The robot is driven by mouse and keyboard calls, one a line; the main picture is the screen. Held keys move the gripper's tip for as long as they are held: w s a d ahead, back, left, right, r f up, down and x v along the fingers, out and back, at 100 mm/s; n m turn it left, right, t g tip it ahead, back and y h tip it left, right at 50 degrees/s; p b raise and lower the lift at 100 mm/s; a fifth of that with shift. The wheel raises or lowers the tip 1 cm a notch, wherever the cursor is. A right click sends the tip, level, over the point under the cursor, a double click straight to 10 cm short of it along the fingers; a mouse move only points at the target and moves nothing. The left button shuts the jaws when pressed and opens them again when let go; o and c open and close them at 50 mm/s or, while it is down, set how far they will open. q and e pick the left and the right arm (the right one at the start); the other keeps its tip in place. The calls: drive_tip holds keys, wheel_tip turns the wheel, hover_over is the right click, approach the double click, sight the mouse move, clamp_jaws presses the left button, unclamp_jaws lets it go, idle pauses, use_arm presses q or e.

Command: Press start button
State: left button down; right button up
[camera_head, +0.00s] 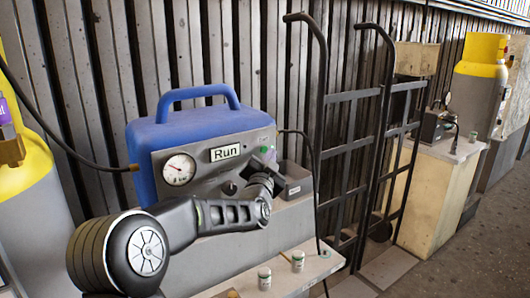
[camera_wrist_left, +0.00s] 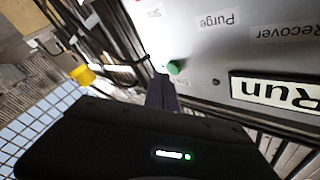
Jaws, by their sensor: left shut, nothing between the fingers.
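The blue and grey machine (camera_head: 150,180) stands on a grey bench, with a lit display reading "Run" (camera_head: 224,153) on its front panel. The display also shows, upside down, in the left wrist view (camera_wrist_left: 275,92). A green button (camera_wrist_left: 174,67) sticks out of the panel by the "Start" and "Purge" labels; it is small in the head view (camera_head: 264,149). My left gripper (camera_head: 268,160) is at the right side of the panel, partly hidden by its own arm. In the left wrist view its dark fingers (camera_wrist_left: 162,84) are shut and empty, with tips right by the green button. I cannot tell whether they touch it.
A round gauge (camera_head: 179,169) and a dark knob (camera_head: 229,187) sit on the panel. A grey open box (camera_head: 292,186) is right of the machine. Small white jars (camera_head: 298,260) stand on the bench's front part. A black hand truck (camera_head: 352,150) stands to the right.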

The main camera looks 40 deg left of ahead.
use_arm(q)
drive_tip(key=s+d, duration=0.1)
drive_tip(key=d, duration=0.4)
drive_tip(key=shift+s+d+b, duration=0.35)
drive_tip(key=shift+d+b, duration=0.05)
idle(1.0)
drive_tip(key=d+f+n+g+h+p, duration=0.1)
drive_tip(key=d+f+n+g+h, duration=0.15)
drive_tip(key=f, duration=0.65)
drive_tip(key=d+f+n+g+h, duration=0.1)
drive_tip(key=d+f+n+h, duration=0.2)
drive_tip(key=f, duration=0.6)
drive_tip(key=s+d+f+g+h+p, duration=0.2)
drive_tip(key=s+d+f, duration=0.1)
drive_tip(key=d+f, duration=0.45)
drive_tip(key=s+d+f+g+h+p, duration=0.1)
drive_tip(key=s+d+f+g+h, duration=0.15)
drive_tip(key=d+f, duration=0.45)
drive_tip(key=s+d+f+g+h+p, duration=0.1)
drive_tip(key=s+d+f+g+p, duration=0.1)
drive_tip(key=s+d, duration=0.4)
drive_tip(key=s+d+f+m+g+h+p, duration=0.1)
drive_tip(key=s+d+f+g, duration=0.3)
drive_tip(key=s, duration=0.9)
drive_tip(key=s+d+f+m+g+h+p, duration=0.1)
drive_tip(key=s+d+f+p, duration=0.3)
drive_tip(key=s+d+f, duration=0.4)
drive_tip(key=shift+s+d+g, duration=0.55)
drive_tip(key=shift+s+g, duration=0.35)
drive_tip(key=shift+s, duration=0.35)
